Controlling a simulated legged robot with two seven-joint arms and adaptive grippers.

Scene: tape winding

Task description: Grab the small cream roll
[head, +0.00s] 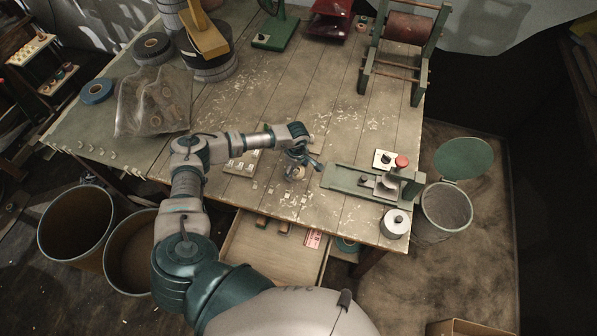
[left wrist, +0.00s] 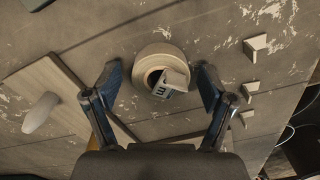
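The small cream roll (left wrist: 146,57) lies on the worn wooden table, in the upper middle of the left wrist view. A small grey piece with dark lettering (left wrist: 172,82) sits at its core. My left gripper (left wrist: 159,80) is open, with one blue finger on each side of the roll and a visible gap on both sides. In the head view the roll (head: 295,173) is partly hidden under my left gripper (head: 303,160). My right gripper is in neither view.
A board with a pale knob (left wrist: 41,112) lies left of the roll. Small angled pieces (left wrist: 255,47) lie to its right. A green metal fixture with a red knob (head: 402,162) stands at the table's right. An open drawer (head: 262,262) is below the front edge.

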